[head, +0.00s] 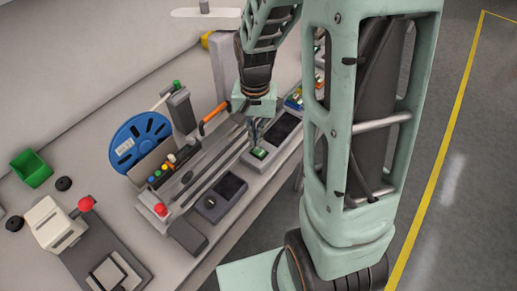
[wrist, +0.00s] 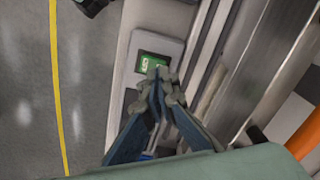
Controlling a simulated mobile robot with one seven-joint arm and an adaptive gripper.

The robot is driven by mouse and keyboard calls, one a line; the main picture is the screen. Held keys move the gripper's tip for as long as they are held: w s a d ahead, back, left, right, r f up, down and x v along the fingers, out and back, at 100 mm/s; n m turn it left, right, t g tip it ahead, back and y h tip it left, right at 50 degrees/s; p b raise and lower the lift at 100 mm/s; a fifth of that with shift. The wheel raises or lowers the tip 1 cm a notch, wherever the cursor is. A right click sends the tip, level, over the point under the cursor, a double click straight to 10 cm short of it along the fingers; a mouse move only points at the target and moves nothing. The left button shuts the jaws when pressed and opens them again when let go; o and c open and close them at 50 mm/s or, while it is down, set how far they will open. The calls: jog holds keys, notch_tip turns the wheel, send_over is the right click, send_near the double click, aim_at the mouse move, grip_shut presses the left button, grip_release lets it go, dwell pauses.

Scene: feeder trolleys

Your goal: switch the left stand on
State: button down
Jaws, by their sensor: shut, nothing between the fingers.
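My gripper (head: 255,141) is shut and empty, pointing down over the bench. Its fingertips are right beside a small green switch (head: 259,153) on a grey control box with a dark screen (head: 286,127). In the wrist view the closed fingers (wrist: 160,88) partly cover the lower edge of the green switch (wrist: 151,64). I cannot tell whether they touch it. The switch bears pale marks; its on or off position is not clear. To the left in the head view is another grey panel with a dark screen (head: 232,186) and a knob. Which stand is the left one is unclear.
A blue reel (head: 140,143), a red button (head: 161,209) and an orange handle (head: 215,118) stand left of my gripper. A green bin (head: 31,168) and a press with a red knob (head: 86,204) are further left. The floor (head: 470,150) at right is clear, with a yellow line.

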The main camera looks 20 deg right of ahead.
jog(key=shift+f+b, duration=1)
jog(key=shift+f, duration=0.2)
dwell(0.7)
jog(key=shift+r+p, duration=2.8)
jog(key=shift+r, duration=0.8)
